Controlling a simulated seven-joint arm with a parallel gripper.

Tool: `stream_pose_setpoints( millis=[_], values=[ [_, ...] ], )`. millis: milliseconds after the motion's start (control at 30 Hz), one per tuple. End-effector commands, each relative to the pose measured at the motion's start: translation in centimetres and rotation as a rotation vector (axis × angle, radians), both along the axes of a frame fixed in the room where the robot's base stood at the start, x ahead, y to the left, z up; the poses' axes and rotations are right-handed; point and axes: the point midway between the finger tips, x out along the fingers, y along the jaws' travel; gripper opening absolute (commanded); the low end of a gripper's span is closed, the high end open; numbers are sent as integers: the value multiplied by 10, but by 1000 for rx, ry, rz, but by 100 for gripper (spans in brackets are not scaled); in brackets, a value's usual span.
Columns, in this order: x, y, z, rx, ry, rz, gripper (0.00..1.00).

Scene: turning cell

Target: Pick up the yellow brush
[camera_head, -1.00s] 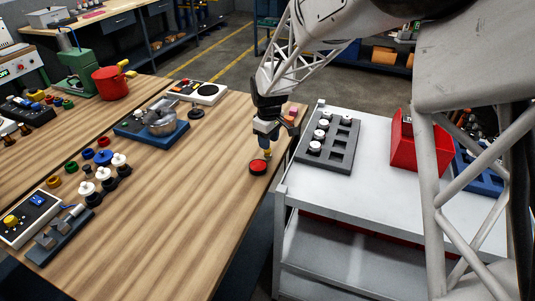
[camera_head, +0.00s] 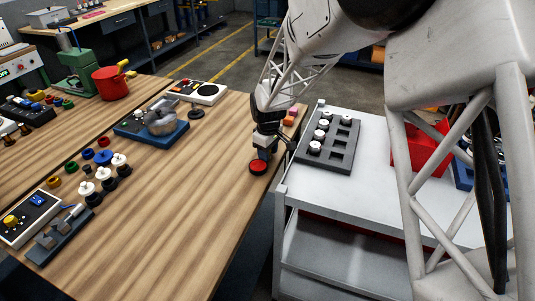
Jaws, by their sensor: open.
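My gripper (camera_head: 264,152) is open, low over the right edge of the wooden bench (camera_head: 190,215), just behind a red round piece (camera_head: 258,167). I cannot make out a yellow brush for certain. The gripper hides whatever is between or directly behind its fingers. A red pot-like container (camera_head: 109,81) at the back left has yellow pieces (camera_head: 124,64) at its right side, too small to tell if one is a brush.
A grey trolley (camera_head: 385,205) stands right of the bench, with a dark tray (camera_head: 340,157) holding several white-topped pieces and a red bin (camera_head: 402,150) behind my arm. Knobs and a blue fixture (camera_head: 175,135) stand left. The bench's front middle is clear.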

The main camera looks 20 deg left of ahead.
Motion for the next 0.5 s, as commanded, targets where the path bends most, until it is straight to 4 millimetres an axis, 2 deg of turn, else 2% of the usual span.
stream_pose_setpoints(
  millis=[167,400,500],
  values=[
    [0,0,0,0,0,0,42],
    [0,0,0,0,0,0,6],
    [0,0,0,0,0,0,5]
  ],
)
